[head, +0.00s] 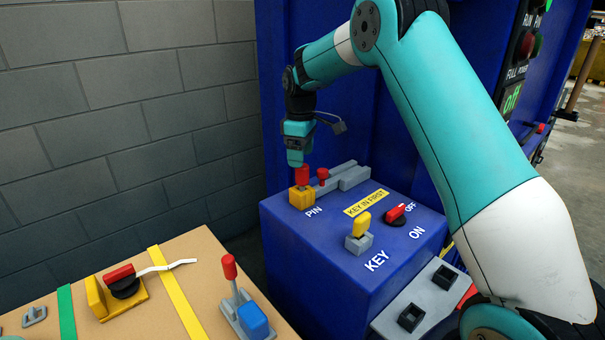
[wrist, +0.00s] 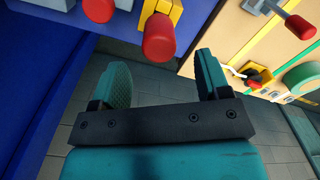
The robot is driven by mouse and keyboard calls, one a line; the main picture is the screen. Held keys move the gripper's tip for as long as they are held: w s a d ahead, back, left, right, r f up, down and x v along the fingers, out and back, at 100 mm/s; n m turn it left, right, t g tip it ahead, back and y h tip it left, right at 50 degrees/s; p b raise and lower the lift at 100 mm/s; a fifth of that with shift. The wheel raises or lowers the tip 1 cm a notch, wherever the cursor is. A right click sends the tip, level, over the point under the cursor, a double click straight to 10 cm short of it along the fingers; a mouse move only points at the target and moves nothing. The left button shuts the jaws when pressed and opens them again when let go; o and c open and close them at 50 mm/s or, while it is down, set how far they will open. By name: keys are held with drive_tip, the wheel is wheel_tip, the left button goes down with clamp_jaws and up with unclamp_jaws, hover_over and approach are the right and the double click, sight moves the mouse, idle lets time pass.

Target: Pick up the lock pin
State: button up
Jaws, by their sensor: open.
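The lock pin (head: 302,174) has a red head and stands upright in a yellow block (head: 302,198) beside the word PIN on the blue box. In the wrist view its red head (wrist: 160,38) shows just beyond the gap between my fingertips, with part of the yellow block (wrist: 176,13) behind it. My gripper (head: 296,163) is right above the pin in the head view. In the wrist view my gripper (wrist: 162,68) is open, one finger on each side, with nothing between the pads. Whether a finger touches the pin cannot be told.
A grey bolt (head: 350,178) with a red knob (head: 322,175) sits close beside the pin. A yellow key (head: 362,222) and a red switch (head: 396,214) are farther forward on the blue box (head: 300,245). A tan bench (head: 185,260) with levers stands at left.

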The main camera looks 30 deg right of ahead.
sight(301, 175)
drive_tip(key=shift+s+f+p, duration=0.1)
drive_tip(key=shift+f+p, duration=1.5)
drive_tip(key=shift+f, duration=1.65)
drive_tip(key=c, duration=1.1)
